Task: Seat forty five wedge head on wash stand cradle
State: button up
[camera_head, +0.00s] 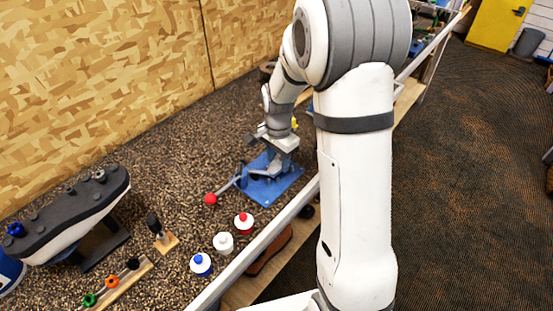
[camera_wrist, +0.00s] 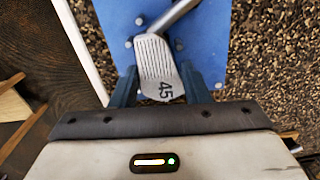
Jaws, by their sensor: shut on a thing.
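The forty five wedge head (camera_wrist: 158,68) is a grey grooved club head marked "45". In the wrist view it lies between the two fingers of my gripper (camera_wrist: 160,88), which is shut on it. A metal shaft (camera_wrist: 178,14) runs from the head toward the top right. The head is over a blue plate (camera_wrist: 207,45) with several small grey pegs, which looks like the wash stand. I cannot tell whether the head touches the pegs. In the head view the blue stand (camera_head: 286,190) is on the bench, and my arm and gripper (camera_head: 272,140) cover much of it.
Bottles with red, white and blue parts (camera_head: 223,242) stand along the bench's front rail. Speckled bench top (camera_head: 190,140) behind the stand is clear.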

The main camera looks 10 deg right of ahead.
aim_at(278, 163)
jog(key=shift+f, duration=0.2)
dwell(0.4)
dwell(0.3)
jog(key=o, duration=1.1)
jog(key=shift+c, duration=0.2)
jog(key=shift+r, duration=0.15)
jog(key=shift+w+r+p, duration=0.1)
jog(key=shift+r+p, duration=1.85)
jog(key=shift+r, duration=1.4)
